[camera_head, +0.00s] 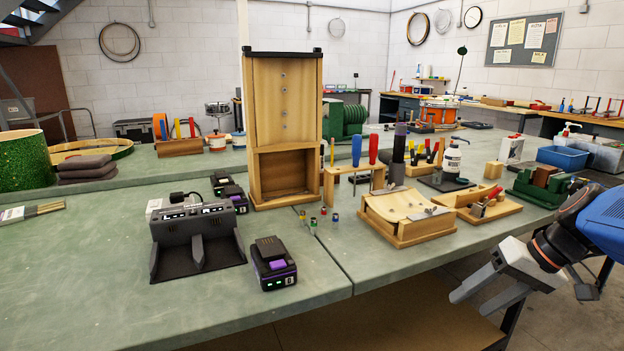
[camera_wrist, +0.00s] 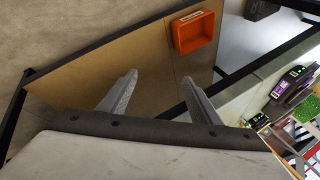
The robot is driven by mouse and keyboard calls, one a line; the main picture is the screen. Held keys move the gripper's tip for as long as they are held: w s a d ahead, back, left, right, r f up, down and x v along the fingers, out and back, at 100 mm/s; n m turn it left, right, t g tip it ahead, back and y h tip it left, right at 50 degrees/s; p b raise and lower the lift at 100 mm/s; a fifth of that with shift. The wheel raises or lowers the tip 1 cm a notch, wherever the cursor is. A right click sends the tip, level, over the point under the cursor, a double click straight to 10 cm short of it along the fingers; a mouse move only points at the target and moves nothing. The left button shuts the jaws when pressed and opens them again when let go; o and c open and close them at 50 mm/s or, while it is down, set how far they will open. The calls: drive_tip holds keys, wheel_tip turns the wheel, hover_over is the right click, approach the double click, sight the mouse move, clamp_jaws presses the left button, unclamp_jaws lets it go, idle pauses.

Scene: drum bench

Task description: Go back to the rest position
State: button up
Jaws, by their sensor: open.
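My gripper (camera_head: 490,289) is at the lower right of the head view, off the front edge of the green bench (camera_head: 330,262) and apart from it. Its two grey fingers are spread, with nothing between them. In the wrist view the open fingers (camera_wrist: 160,98) point over a brown lower shelf (camera_wrist: 110,70), with the floor beyond. My blue and dark arm reaches in from the right edge of the head view.
A purple-black battery (camera_head: 273,265) and a dark charger (camera_head: 195,240) stand near the bench front. A tall wooden cabinet (camera_head: 284,110), a tool rack (camera_head: 340,178) and wooden trays (camera_head: 405,215) stand behind. An orange bin (camera_wrist: 194,32) sits on the shelf. Space around my gripper looks clear.

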drive_tip(key=s+a+f+h, duration=0.2)
drive_tip(key=s, duration=0.3)
drive_tip(key=s+a+f+t+h, duration=0.1)
drive_tip(key=s+a+f+h, duration=0.1)
drive_tip(key=s, duration=0.3)
drive_tip(key=shift+s+a+f+n+t+h, duration=0.2)
drive_tip(key=shift+a+n+t+h, duration=0.15)
drive_tip(key=shift+h, duration=0.35)
idle(1.2)
